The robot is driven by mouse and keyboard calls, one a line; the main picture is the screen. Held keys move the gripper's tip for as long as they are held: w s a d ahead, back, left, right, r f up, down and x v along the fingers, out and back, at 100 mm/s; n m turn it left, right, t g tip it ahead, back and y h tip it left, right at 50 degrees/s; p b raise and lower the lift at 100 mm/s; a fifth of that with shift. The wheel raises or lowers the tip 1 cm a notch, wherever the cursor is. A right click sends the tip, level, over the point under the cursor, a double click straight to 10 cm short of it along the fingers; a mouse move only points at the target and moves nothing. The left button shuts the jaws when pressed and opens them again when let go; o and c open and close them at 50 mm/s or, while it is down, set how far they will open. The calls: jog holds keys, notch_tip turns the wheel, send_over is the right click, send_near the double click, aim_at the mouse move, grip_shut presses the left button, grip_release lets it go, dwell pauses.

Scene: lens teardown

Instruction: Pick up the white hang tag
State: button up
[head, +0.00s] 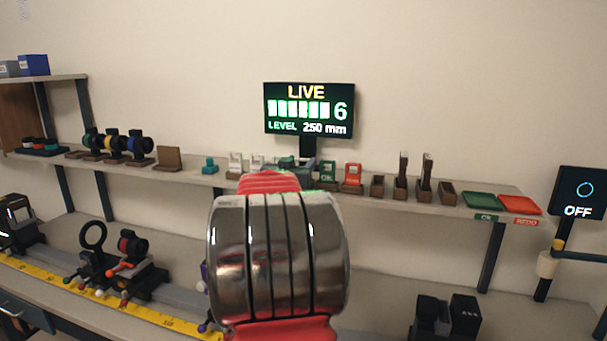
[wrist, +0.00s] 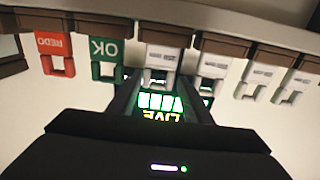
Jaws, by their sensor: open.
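Several white hang tags stand in dark brown holders on the shelf. In the wrist view, which is upside down, one white tag (wrist: 162,57) lies just beyond my gripper (wrist: 160,84), in line with the gap between the fingers. More white tags (wrist: 213,66) show to its right. In the head view two white tags (head: 236,161) show left of my arm; others there are hidden behind the arm. My gripper is open with nothing held; my own arm mostly covers it in the head view. I cannot tell whether the fingers touch a tag.
A green OK tag (wrist: 104,50) and a red REDO tag (wrist: 54,45) stand beside the white ones. Brown holders crowd the shelf (head: 210,178). A lit display (head: 309,109) stands behind. Green (head: 484,200) and red (head: 516,205) trays lie at the right.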

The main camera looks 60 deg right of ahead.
jog(key=shift+w+d+f, duration=0.1)
jog(key=shift+w+d, duration=0.05)
jog(key=shift+d, duration=1.15)
jog(key=shift+w+d, duration=0.1)
jog(key=shift+d, duration=1.2)
jog(key=shift+c, duration=0.3)
jog(key=c, duration=0.7)
